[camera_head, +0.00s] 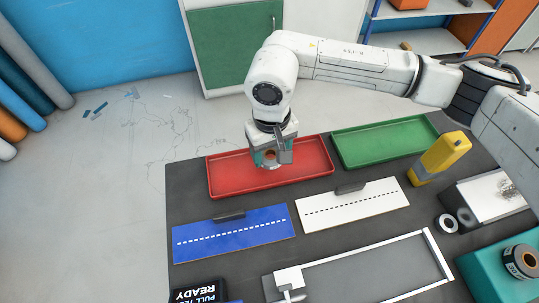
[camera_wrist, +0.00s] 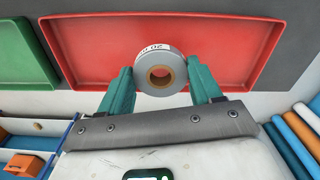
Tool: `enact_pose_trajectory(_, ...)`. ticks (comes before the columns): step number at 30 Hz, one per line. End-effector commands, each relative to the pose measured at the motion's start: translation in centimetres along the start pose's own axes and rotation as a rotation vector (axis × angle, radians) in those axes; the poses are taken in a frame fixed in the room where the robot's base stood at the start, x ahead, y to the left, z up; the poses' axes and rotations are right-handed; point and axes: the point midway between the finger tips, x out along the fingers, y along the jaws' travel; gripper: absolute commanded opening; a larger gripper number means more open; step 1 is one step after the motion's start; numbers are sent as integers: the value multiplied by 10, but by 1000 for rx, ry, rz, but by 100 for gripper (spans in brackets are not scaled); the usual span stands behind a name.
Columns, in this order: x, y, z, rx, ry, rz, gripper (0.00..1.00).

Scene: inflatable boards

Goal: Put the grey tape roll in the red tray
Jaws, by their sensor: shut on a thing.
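The grey tape roll (camera_wrist: 179,72) has a brown core and a white label. My gripper (camera_wrist: 160,80) is shut on it, with a teal finger on each side. In the head view my gripper (camera_head: 271,157) points down over the red tray (camera_head: 228,178), within its rim. The roll shows there only in part, between the fingers. The red tray also fills the wrist view's upper middle (camera_wrist: 95,50), behind the roll. Its floor looks empty. I cannot tell whether the roll touches the floor.
A green tray (camera_head: 385,142) stands to the right. Blue (camera_head: 235,233) and white (camera_head: 352,205) boards lie in front. A yellow tool (camera_head: 441,156), another roll (camera_head: 447,223) and a teal box (camera_head: 490,275) are on the table's right side.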

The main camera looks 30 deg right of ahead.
Motion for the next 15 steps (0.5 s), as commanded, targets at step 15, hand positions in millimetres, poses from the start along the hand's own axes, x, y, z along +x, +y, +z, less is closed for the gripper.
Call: enact_pose_trajectory(15, 37, -2, -4, -1, 0, 0, 33)
